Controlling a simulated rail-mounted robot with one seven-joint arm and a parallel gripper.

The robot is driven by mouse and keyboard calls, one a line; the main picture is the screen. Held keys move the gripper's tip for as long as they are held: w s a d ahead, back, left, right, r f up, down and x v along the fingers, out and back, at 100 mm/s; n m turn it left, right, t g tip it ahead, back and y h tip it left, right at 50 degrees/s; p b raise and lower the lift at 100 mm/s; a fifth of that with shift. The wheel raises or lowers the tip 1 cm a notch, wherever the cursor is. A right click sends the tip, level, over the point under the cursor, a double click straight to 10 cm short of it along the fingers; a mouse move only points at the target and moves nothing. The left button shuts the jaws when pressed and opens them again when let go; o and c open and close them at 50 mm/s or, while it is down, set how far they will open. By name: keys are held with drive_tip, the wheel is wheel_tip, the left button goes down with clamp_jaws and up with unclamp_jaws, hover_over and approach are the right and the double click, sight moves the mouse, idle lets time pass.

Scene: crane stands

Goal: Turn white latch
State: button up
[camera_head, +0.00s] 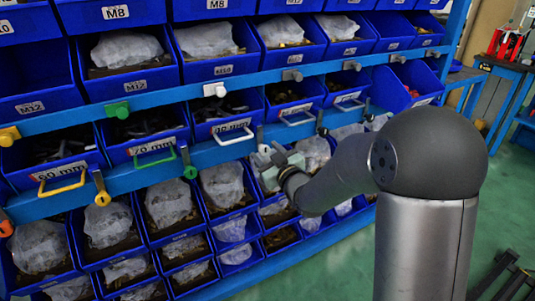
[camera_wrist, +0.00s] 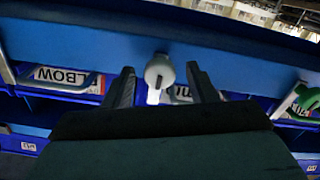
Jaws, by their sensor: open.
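The white latch (camera_wrist: 158,72) is on the blue rail in the wrist view, with a round knob on top and its narrow arm pointing down. My gripper (camera_wrist: 160,85) is open, with one dark finger on each side of the latch. Gaps show between the fingers and the knob, and I see no contact. The lower end of the latch is hidden behind my gripper body. In the head view, my gripper (camera_head: 268,158) is at the rack's middle rail, and the white latch (camera_head: 260,136) shows small just above it.
A green latch (camera_wrist: 305,98) is to the right in the wrist view. Bins with bagged parts (camera_head: 222,185) fill the row below.

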drive_tip(key=c, duration=1)
drive_tip(key=shift+f+m+b, duration=0.1)
drive_tip(key=shift+m+b, duration=0.3)
drive_tip(key=shift+b, duration=0.1)
drive_tip(key=o, duration=1)
drive_tip(key=shift+s+d, duration=0.1)
drive_tip(key=shift+s, duration=0.05)
drive_tip(key=b+v, duration=0.8)
drive_tip(key=v, duration=0.9)
